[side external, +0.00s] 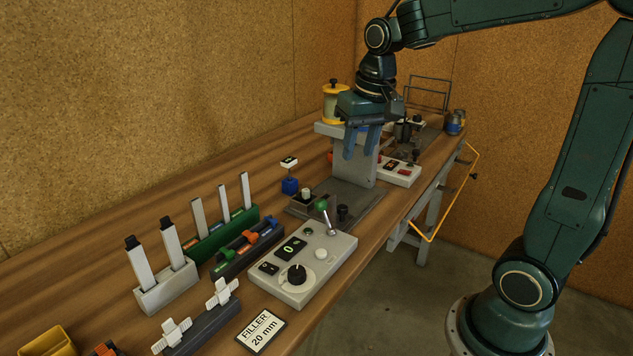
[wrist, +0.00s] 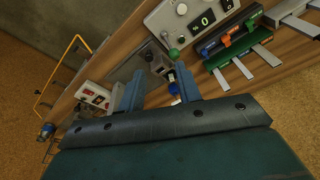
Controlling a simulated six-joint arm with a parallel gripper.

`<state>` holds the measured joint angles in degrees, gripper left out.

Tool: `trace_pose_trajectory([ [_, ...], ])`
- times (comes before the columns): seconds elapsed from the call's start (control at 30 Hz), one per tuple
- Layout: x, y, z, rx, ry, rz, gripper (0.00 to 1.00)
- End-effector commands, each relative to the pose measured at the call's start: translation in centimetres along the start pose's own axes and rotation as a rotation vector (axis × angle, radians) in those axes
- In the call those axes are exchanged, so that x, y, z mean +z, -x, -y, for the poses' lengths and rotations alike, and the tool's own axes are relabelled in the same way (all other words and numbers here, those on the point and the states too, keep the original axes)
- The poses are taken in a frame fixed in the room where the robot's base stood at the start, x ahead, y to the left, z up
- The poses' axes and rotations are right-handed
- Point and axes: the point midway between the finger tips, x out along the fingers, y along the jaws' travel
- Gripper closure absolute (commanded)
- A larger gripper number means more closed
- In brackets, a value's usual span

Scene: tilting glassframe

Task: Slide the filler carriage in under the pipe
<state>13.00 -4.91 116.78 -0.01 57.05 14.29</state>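The filler station has a grey column (side external: 352,172) on a dark baseplate (side external: 365,205). On the baseplate's left part sits a small dark block with a pale round top (side external: 306,195), which may be the carriage; I cannot tell for sure. A black knob (side external: 343,212) stands near the front. I cannot make out the pipe. My gripper (side external: 359,153) hangs in front of the upper column, fingers down, apart and empty. In the wrist view, my gripper (wrist: 157,72) also shows its fingers wide apart, with the baseplate (wrist: 125,66) partly visible beyond them.
A control box (side external: 318,262) with a green-knobbed lever (side external: 323,206) and a display reading 0 stands before the station. A "FILLER 20 mm" card (side external: 262,330) lies nearby. Tool racks (side external: 220,233) stand left. A second control box (side external: 398,172) stands behind.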

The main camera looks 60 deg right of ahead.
Motion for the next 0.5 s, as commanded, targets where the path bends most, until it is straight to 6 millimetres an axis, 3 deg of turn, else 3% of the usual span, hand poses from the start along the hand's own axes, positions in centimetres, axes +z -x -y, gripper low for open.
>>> trace_pose_trajectory([
  [0.3, -5.7, -4.7, -2.0, 0.044, -0.173, 0.104, 0.66],
  [0.5, -8.2, -7.6, -3.5, 0.065, -0.263, 0.154, 0.66],
])
